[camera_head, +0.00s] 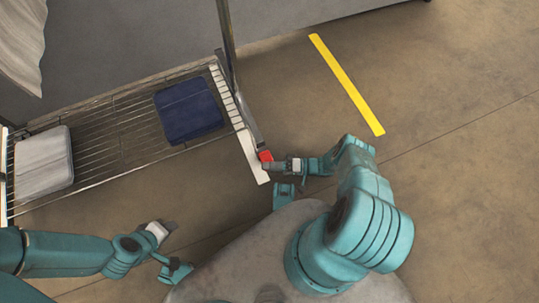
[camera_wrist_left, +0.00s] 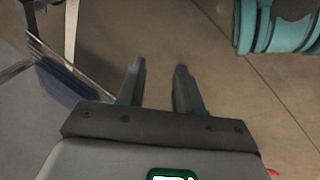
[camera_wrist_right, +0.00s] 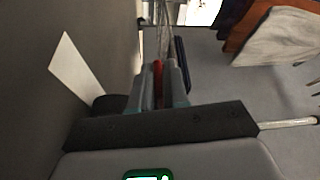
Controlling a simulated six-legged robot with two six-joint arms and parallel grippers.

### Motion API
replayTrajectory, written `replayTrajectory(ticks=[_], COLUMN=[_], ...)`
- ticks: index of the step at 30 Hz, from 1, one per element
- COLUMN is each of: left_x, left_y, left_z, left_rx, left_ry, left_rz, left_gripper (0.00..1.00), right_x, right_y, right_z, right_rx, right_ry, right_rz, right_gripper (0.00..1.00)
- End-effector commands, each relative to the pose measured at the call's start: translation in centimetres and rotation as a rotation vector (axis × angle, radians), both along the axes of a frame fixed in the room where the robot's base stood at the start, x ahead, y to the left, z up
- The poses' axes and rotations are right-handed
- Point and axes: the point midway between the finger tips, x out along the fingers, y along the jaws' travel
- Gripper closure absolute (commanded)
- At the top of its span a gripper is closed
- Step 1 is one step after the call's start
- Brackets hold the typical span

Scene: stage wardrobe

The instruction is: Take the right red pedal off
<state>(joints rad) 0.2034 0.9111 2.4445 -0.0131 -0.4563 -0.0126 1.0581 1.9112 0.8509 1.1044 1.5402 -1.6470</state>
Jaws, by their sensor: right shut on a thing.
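The red pedal (camera_head: 265,155) is at the right end of the wire rack (camera_head: 110,135), by the foot of its upright. My right gripper (camera_head: 268,165) is shut on it from the right. In the right wrist view the red pedal (camera_wrist_right: 158,75) shows as a narrow strip between the two fingers (camera_wrist_right: 160,88); most of it is hidden. I cannot tell whether it still touches the rack. My left gripper (camera_head: 172,226) is below the rack in the head view, away from the pedal. In the left wrist view its fingers (camera_wrist_left: 160,85) are apart with nothing between them.
A folded blue cloth (camera_head: 188,110) and a folded pale grey cloth (camera_head: 44,162) lie on the rack's wire shelf.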

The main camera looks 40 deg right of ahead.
Motion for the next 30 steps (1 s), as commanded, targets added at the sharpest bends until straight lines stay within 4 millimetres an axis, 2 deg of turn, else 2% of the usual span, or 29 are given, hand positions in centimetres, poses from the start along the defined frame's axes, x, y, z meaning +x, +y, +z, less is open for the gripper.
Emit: replayTrajectory(ticks=[18,30], left_x=[-1.0,-1.2], left_y=[-0.2,-0.2], left_z=[1.4,1.5], left_rx=[-0.007,-0.008], left_ry=[0.033,0.040], left_rz=[-0.004,-0.005], left_gripper=[0.65,0.65], right_x=[0.2,0.3], right_y=[0.0,0.0], right_z=[1.1,1.2], right_rx=[0.090,0.119], right_ry=[0.372,0.490], right_rz=[0.002,0.003], right_gripper=[1.00,1.00])
